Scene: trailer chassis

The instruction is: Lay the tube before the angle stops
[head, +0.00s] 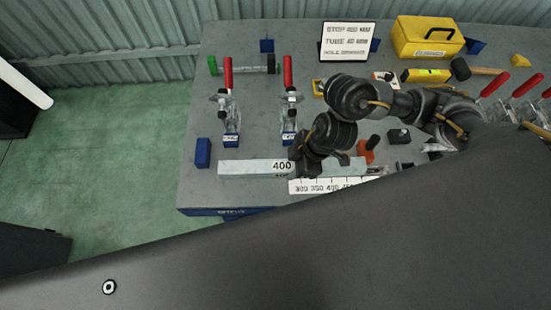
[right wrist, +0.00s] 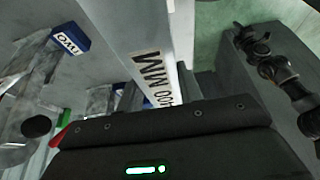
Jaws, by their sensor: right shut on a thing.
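The tube (head: 245,168) is a long pale grey square bar marked 400, lying left to right near the table's front edge in the head view. My right gripper (head: 304,170) is shut on it near its middle and hides part of it. In the right wrist view the tube (right wrist: 125,25) runs into the jaws, its 400 MM label showing. Blue blocks stand behind it below the left clamp (head: 231,141) and the right clamp (head: 289,138); a separate blue block (head: 203,152) is at the left. I cannot tell which are the angle stops. My left gripper is not in view.
A printed scale (head: 335,186) lies in front of the tube. Red-handled toggle clamps stand behind it. An orange piece (head: 367,146) and a dark block (head: 399,136) are at the right. A sign (head: 347,41) and a yellow toolbox (head: 427,37) stand at the back.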

